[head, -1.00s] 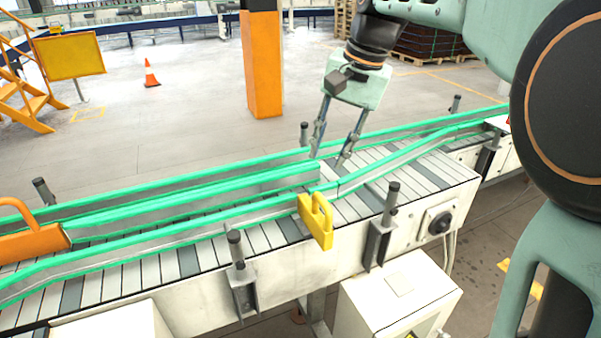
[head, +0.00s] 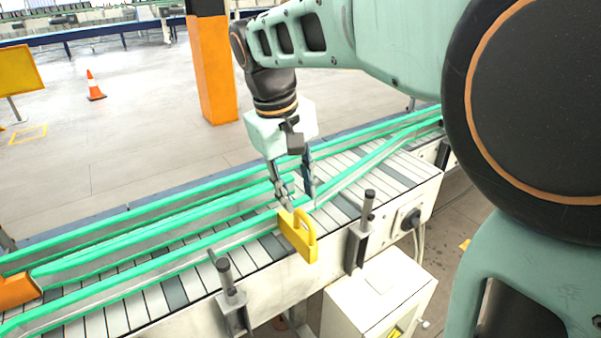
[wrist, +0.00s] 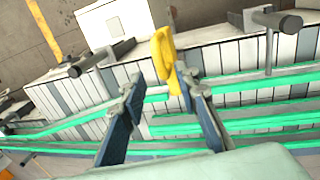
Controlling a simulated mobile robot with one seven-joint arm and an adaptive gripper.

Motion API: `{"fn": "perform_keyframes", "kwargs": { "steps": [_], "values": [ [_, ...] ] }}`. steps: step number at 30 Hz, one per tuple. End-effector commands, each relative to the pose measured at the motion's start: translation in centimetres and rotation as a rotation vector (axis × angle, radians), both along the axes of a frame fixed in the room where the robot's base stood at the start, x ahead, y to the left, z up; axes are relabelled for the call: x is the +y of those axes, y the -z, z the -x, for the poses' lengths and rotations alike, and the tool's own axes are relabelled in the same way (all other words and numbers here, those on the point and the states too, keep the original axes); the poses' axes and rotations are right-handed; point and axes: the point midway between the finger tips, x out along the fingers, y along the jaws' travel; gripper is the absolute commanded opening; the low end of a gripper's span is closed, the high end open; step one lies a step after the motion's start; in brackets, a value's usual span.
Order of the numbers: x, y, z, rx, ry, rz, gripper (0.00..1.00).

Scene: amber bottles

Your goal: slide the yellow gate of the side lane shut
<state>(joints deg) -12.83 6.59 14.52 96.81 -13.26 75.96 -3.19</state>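The yellow gate (head: 299,236), a flat piece with a loop handle, sits at the near rail of the side lane, over the conveyor's front edge. In the wrist view, the gate (wrist: 163,56) lies just beyond the fingertips, closer to the right finger. My gripper (head: 299,199) is open, pointing down just above and behind the gate. In the wrist view, my gripper (wrist: 160,84) has its two fingers well apart with nothing held between them. I cannot tell whether the right fingertip touches the gate.
Green guide rails (head: 150,215) run along the slatted conveyor (head: 335,212) on both sides of the gripper. Dark-topped posts (head: 361,232) stand along the near edge. An orange piece (head: 18,291) is at the left of the lane. A white box (head: 378,300) stands below.

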Motion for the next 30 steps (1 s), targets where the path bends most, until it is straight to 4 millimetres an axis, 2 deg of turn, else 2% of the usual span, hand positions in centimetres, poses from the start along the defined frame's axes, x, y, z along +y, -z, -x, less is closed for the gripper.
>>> {"fn": "perform_keyframes", "kwargs": {
  "steps": [3, 9, 19, 20, 27, 30],
  "values": [
    [-0.4, 2.2, -0.2, 0.003, 0.002, 0.001, 0.29],
    [-0.7, 4.1, -0.5, 0.000, 0.001, 0.000, 0.29],
    [-0.8, 4.5, -0.5, -0.001, 0.002, -0.001, 0.29],
    [-0.8, 4.5, -0.5, -0.001, 0.002, -0.001, 0.28],
    [-0.8, 4.5, -0.5, -0.001, 0.002, -0.001, 0.01],
    [-0.8, 4.5, -0.5, -0.001, 0.002, -0.001, 0.00]
  ]
}}
